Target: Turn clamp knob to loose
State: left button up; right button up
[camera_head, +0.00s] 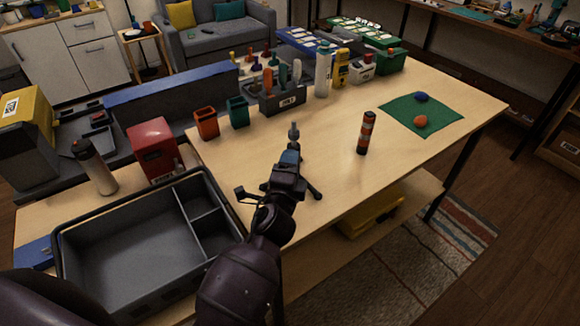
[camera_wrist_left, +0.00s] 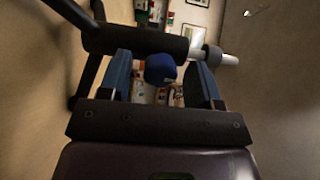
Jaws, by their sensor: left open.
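The blue clamp knob (camera_wrist_left: 160,68) shows in the left wrist view, beside a dark clamp bar (camera_wrist_left: 125,40) with a pale rod (camera_wrist_left: 230,60) at its right end. My left gripper (camera_wrist_left: 163,62) is open, with one blue finger on each side of the knob. Gaps show on both sides of the knob. In the head view my left gripper (camera_head: 290,158) reaches over the table to a dark stand with a splayed leg (camera_head: 315,192) and a grey upright tip (camera_head: 294,131). The gripper hides the knob there. My right gripper is not in view.
A grey divided tray (camera_head: 130,240) stands left of my arm. An orange-and-black cylinder (camera_head: 366,133) stands to the right on the wooden table (camera_head: 335,190). A green mat (camera_head: 432,110) lies farther right. A bin of tools (camera_head: 278,100) and bottles stand behind.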

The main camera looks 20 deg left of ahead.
pick_arm(q)
jog(key=shift+s, duration=0.45)
jog(key=s, duration=0.5)
jog(key=s+d, duration=0.1)
jog(key=s, duration=0.2)
jog(key=shift+s+b, duration=0.25)
jog(key=shift+b, duration=0.05)
jog(key=shift+s+d, duration=0.15)
jog(key=shift+s, duration=0.5)
